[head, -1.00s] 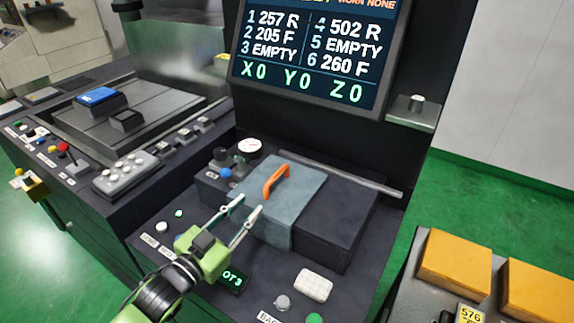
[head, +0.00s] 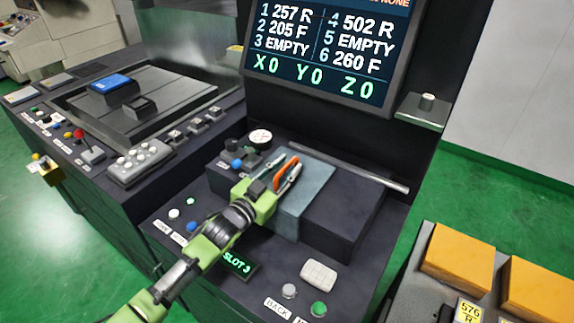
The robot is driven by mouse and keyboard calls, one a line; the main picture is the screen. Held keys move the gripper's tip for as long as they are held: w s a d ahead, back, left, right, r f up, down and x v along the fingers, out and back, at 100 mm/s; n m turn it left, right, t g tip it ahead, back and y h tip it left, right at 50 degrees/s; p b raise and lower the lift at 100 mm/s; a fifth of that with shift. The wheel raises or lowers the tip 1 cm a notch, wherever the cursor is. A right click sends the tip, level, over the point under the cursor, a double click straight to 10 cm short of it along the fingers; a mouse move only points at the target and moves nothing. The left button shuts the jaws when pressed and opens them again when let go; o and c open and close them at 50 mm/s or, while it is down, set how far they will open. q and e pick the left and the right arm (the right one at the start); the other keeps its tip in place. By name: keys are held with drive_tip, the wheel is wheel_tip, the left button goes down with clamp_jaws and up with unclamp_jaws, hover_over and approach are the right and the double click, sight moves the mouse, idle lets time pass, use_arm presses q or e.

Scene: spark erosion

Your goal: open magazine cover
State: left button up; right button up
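The magazine cover (head: 311,187) is a blue-grey lid on the dark box at the front of the machine, and it looks closed. Its orange handle (head: 287,172) stands on top. My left gripper (head: 291,162) is at the handle, with one finger on each side of it. The fingers look spread apart, and I cannot tell whether they touch the handle. The gripper hides the handle's lower end and part of the lid. My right gripper is not in view.
A screen (head: 325,50) stands behind the cover. A pale rail (head: 345,171) runs along the box's back. A gauge (head: 260,137) and knobs sit to its left, and buttons (head: 319,309) in front. Orange blocks (head: 463,256) lie on a separate surface at right.

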use_arm(q)
drive_tip(key=shift+w+d, duration=0.15)
drive_tip(key=shift+w, duration=0.05)
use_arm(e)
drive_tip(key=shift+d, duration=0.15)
use_arm(q)
clamp_jaws()
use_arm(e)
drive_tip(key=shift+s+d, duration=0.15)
use_arm(q)
drive_tip(key=s+d, duration=0.3)
drive_tip(key=d, duration=0.1)
drive_tip(key=s+d+p, duration=0.1)
drive_tip(key=s+d, duration=0.2)
drive_tip(key=d, duration=0.1)
drive_tip(key=s+d, duration=0.2)
drive_tip(key=d, duration=0.3)
drive_tip(key=shift+s, duration=0.4)
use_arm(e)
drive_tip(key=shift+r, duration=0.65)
use_arm(q)
unclamp_jaws()
